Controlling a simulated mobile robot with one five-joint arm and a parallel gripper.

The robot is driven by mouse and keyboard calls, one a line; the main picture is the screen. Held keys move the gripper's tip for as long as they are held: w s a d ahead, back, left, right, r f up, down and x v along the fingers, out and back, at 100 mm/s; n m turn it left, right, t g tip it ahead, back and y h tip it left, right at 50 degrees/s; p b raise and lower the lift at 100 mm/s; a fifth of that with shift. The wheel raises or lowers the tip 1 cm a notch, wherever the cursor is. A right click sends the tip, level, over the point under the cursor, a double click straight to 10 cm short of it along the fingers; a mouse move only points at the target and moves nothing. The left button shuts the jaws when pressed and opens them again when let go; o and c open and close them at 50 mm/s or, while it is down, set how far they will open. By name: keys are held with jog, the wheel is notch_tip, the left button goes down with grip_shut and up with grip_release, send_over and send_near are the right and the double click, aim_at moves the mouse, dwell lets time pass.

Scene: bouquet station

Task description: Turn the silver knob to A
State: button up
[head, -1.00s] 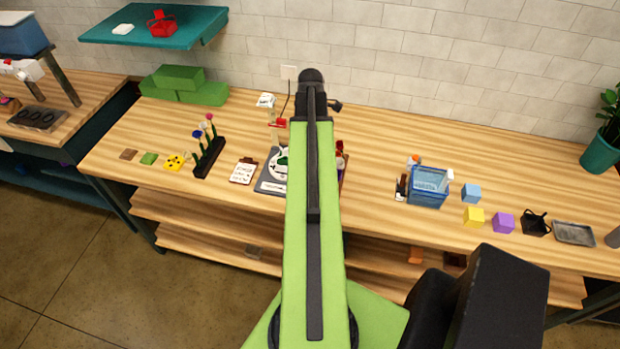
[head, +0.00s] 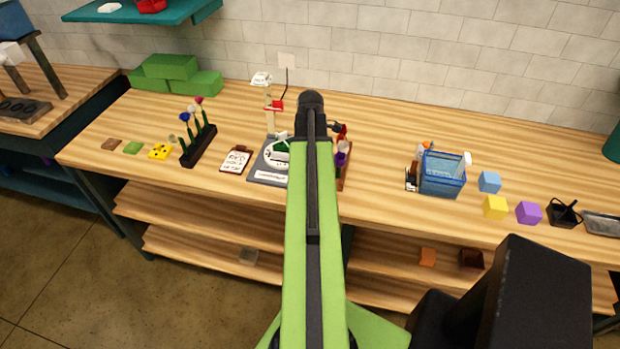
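I cannot make out a silver knob or a letter A at this size. A small station with a grey base (head: 265,176) stands on the workbench, left of my arm. It carries a round white dial-like plate (head: 270,158) with a green part on it, a white label at the front and a post with a red piece (head: 276,105) behind. My arm covers its right side. My arm reaches forward over the bench. Its dark end shows, but the fingers cannot be made out.
A black rack with flowers (head: 198,147) and a clipboard (head: 235,159) stand left of the station. A blue basket (head: 442,176) and coloured cubes (head: 495,207) are on the right. Green blocks (head: 168,70) lie at the back left.

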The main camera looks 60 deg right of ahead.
jog(key=shift+f, duration=0.2)
grip_shut()
jog(key=shift+a, duration=0.15)
jog(key=shift+m, duration=0.3)
